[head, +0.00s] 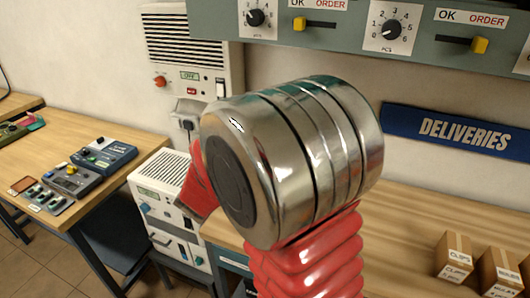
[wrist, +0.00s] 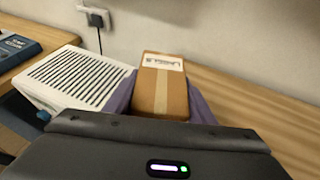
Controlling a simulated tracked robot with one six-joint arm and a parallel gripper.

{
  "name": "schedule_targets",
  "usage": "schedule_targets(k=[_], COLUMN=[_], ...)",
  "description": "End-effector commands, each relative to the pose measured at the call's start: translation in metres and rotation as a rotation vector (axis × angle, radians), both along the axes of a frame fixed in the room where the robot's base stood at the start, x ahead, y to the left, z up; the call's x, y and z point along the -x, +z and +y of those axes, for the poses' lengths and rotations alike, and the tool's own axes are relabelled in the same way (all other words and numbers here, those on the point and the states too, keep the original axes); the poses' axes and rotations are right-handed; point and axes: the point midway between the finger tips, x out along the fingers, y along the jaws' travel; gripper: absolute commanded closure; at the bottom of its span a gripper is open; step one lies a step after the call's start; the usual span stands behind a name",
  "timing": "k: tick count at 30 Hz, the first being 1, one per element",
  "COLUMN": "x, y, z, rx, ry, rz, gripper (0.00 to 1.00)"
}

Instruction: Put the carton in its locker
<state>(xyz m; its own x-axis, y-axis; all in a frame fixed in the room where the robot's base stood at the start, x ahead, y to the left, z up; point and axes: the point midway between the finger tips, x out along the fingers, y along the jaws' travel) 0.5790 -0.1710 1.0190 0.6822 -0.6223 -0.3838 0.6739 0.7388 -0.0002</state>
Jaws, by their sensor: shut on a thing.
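My gripper (wrist: 161,95) shows in the wrist view with purple-grey fingers on both sides of a brown carton (wrist: 162,92). It is shut on the carton, which has a white label, its print upside down and reading something like "LABELS". The carton is held above the wooden bench. In the head view my arm fills the middle, and my gripper and the held carton are hidden behind it. I cannot make out a locker in either view.
More cartons (head: 455,257) stand on the bench at right, below a blue DELIVERIES sign (head: 465,133). A white vented unit (head: 170,208) stands left of the bench. A panel with dials (head: 390,30) overhangs above. A left table (head: 60,160) holds devices.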

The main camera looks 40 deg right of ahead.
Motion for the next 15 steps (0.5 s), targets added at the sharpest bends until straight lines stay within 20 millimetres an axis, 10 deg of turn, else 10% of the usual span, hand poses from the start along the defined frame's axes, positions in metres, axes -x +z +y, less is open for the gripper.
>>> schedule_targets(k=[9,15], x=[0.001,0.008], y=[-0.039,-0.05], z=[0.135,0.17], rx=[0.0,0.0], ry=[0.344,0.436], rz=[0.003,0.0], gripper=[0.84,0.84])
